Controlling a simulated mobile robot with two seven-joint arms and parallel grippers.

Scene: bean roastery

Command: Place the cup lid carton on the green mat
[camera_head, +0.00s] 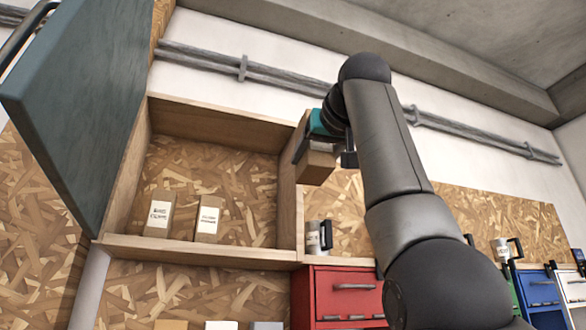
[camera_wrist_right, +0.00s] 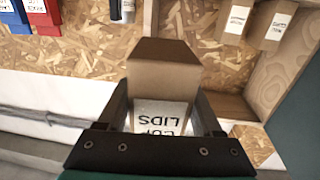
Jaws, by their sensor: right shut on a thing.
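The cup lid carton (camera_wrist_right: 162,75) is a brown box with a white label reading "CUP LIDS", upside down in the right wrist view. My right gripper (camera_wrist_right: 163,112) is shut on it, with one finger on each side. In the head view the carton (camera_head: 317,168) is held up beside the right wall of the open cabinet, and my right gripper (camera_head: 325,155) is partly hidden by my arm. The green mat is not seen in either view. My left gripper is not in view.
The wooden cabinet (camera_head: 200,251) holds two labelled cartons, one at left (camera_head: 160,213) and one beside it (camera_head: 208,218). Its dark door (camera_head: 75,110) stands open at left. Below right are a mug (camera_head: 314,236) and a red drawer unit (camera_head: 340,298).

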